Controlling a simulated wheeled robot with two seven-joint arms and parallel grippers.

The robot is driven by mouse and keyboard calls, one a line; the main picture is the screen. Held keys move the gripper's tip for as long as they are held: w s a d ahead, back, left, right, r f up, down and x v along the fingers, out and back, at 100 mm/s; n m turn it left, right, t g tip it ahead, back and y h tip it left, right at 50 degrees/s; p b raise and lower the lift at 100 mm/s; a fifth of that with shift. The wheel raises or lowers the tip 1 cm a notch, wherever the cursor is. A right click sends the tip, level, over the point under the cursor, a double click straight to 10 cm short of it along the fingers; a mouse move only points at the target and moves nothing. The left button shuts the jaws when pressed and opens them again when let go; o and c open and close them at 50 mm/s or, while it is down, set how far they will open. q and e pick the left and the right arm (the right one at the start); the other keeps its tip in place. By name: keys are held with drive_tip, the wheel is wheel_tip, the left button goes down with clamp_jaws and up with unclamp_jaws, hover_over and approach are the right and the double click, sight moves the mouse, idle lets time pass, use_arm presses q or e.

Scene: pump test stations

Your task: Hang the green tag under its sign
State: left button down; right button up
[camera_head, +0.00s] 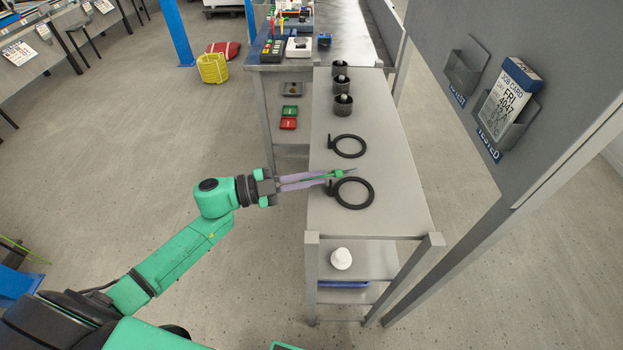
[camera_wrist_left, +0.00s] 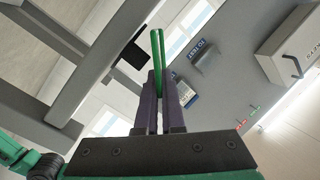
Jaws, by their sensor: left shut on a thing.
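My left gripper (camera_head: 325,176) is shut on a slim green piece (camera_head: 335,174), held above the grey bench near the black rings. It looks like the green tag seen edge-on, but its face does not show. In the left wrist view the green piece (camera_wrist_left: 158,52) stands out between the dark fingers of my left gripper (camera_wrist_left: 158,90). In the head view a TESTED sign (camera_head: 489,145) is on the grey panel at the right, below a pocket with a job card (camera_head: 508,100). A second sign (camera_head: 457,95) sits under an empty pocket. My right gripper is not in view.
Two black rings (camera_head: 369,194) (camera_head: 362,148) lie on the bench (camera_head: 390,120), with several black cylinders (camera_head: 343,106) behind. The bench's front end is clear.

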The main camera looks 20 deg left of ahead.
use_arm(q)
drive_tip(key=shift+f, duration=0.35)
drive_tip(key=shift+f, duration=0.1)
drive_tip(key=c, duration=1)
unclamp_jaws()
drive_tip(key=shift+c, duration=0.2)
drive_tip(key=shift+f+b, duration=0.25)
drive_tip(key=shift+b, duration=0.25)
drive_tip(key=b+v, duration=0.2)
drive_tip(key=v, duration=1.2)
drive_tip(key=shift+a, duration=0.35)
